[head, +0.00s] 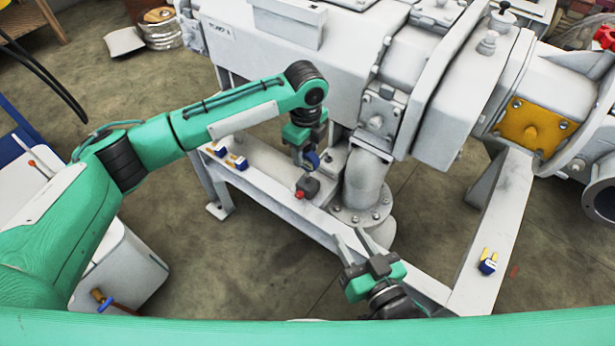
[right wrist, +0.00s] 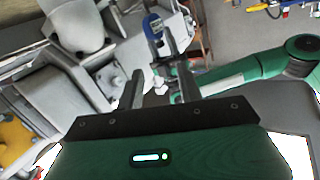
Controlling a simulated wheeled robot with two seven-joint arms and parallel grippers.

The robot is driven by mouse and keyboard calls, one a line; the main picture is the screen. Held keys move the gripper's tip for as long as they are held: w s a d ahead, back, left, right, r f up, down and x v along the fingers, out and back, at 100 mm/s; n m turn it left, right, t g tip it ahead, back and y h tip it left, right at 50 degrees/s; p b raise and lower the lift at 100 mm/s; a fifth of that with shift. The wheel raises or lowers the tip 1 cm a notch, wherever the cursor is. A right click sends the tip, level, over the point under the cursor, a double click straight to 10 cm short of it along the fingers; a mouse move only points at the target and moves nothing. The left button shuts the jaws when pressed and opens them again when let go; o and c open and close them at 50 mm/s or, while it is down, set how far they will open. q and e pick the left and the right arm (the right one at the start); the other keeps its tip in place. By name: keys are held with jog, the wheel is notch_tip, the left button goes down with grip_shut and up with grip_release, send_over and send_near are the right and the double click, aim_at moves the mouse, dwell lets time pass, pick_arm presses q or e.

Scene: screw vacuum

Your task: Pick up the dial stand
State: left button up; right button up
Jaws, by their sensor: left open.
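The dial stand (head: 308,187) is a dark block with a red knob and a blue round dial above it. It sits on the white frame beam left of the pipe flange. The blue dial also shows in the right wrist view (right wrist: 152,27). My left gripper (head: 308,153) points down, open, right at the dial; its fingers are partly hidden, and I cannot tell whether they touch it. My right gripper (head: 360,238) is open and empty in front of the flange, apart from the stand. Its two fingers show in the right wrist view (right wrist: 162,88).
A large white vacuum machine (head: 275,75) fills the back. The pipe flange (head: 362,217) stands close to the stand. Blue-and-yellow clamps lie on the beam at left (head: 237,162) and on the right beam (head: 488,263). A white cart stands at lower left. The floor between is clear.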

aim_at(308, 172)
pick_arm(q)
notch_tip(308, 172, down, 3)
jog(key=shift+d+f+b, duration=0.15)
jog(key=shift+b, duration=0.25)
grip_shut()
pick_arm(e)
jog(key=r+t, duration=0.1)
jog(key=w+r+t, duration=0.1)
jog(key=r, duration=0.1)
jog(key=w+d+r+t, duration=0.1)
jog(key=shift+d+r, duration=0.1)
jog(key=shift+r, duration=0.3)
dwell(0.5)
